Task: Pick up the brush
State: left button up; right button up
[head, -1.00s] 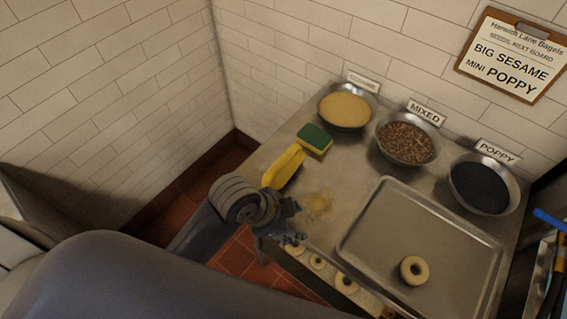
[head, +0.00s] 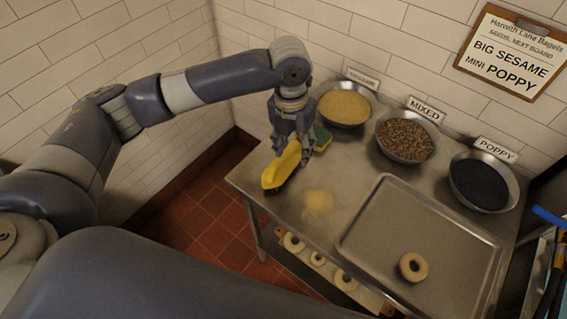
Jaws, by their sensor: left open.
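The brush (head: 276,172) has a yellow handle or back with a dark underside and lies at the left edge of the steel table (head: 342,166). My left gripper (head: 292,150) points down over the brush's far end, with its fingers open around or just above it. Whether the fingers touch the brush cannot be told. A green and yellow sponge (head: 322,138) is just right of the gripper, partly hidden by it. My right gripper is not in view.
Bowls of sesame (head: 345,107), mixed seeds (head: 405,139) and poppy (head: 481,185) stand along the back. A tray (head: 385,225) with one bagel (head: 413,266) lies at right. A crumb patch (head: 319,203) is near the brush. More bagels (head: 294,243) sit on a lower shelf.

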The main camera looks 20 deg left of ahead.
aim_at(283, 155)
pick_arm(q)
jog(key=shift+m+y, duration=0.4)
jog(key=shift+m, duration=0.5)
jog(key=w+a+r, duration=0.1)
jog(key=a, duration=0.1)
jog(key=w+a+r, duration=0.1)
jog(key=r, duration=0.1)
jog(key=shift+a+r, duration=0.1)
jog(key=shift+a, duration=0.25)
jog(key=shift+f, duration=0.2)
notch_tip(283, 155, down, 4)
jog(key=shift+w+f+p, duration=0.1)
jog(key=shift+f+p, duration=0.15)
jog(key=shift+p, duration=0.35)
jog(key=shift+d+f+p, duration=0.1)
jog(key=shift+f+p, duration=0.3)
jog(key=shift+f, duration=0.2)
jog(key=f, duration=0.1)
jog(key=f+p, duration=0.1)
jog(key=f, duration=0.1)
jog(key=shift+s+d+f, duration=0.2)
jog(key=shift+s+f, duration=0.1)
jog(key=shift+f, duration=0.45)
grip_shut()
